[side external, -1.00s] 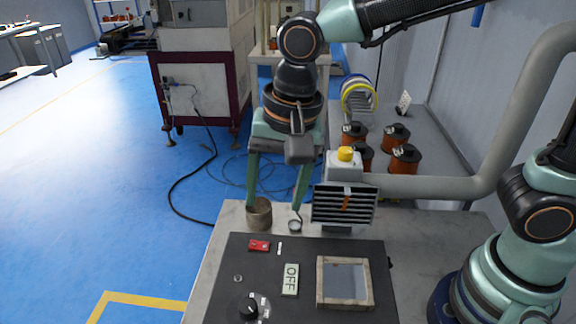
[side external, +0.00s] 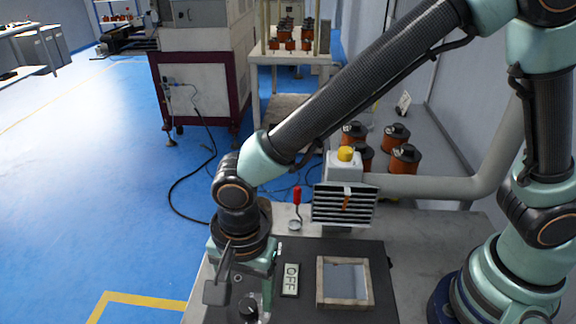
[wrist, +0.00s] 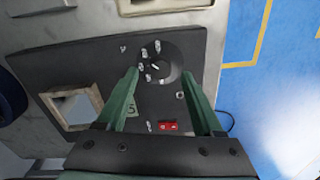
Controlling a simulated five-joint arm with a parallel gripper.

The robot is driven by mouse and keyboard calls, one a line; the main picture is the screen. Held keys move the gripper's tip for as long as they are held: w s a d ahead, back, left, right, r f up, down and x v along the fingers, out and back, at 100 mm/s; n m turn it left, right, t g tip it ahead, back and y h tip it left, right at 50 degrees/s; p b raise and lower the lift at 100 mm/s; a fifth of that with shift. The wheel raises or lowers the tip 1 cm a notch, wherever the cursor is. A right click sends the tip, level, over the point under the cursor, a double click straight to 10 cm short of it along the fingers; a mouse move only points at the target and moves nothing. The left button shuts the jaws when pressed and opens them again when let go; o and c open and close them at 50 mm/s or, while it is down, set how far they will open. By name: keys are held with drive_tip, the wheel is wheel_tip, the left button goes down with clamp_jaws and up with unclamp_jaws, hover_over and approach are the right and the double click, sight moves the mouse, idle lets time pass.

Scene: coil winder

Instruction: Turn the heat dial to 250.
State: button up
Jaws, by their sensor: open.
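The heat dial (wrist: 157,66) is a round black knob on the dark control panel (wrist: 95,60), ringed by small white labels too blurred to read. A pale mark shows on the knob. I cannot tell whether the fingertips touch the knob.
A red switch (wrist: 168,126) is on the panel. A red-handled tool (side external: 297,200), a grilled box (side external: 345,205) and several copper coils (side external: 403,158) stand behind the panel.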

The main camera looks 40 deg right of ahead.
sight(248, 306)
drive_tip(key=shift+f, duration=1.5)
clamp_jaws()
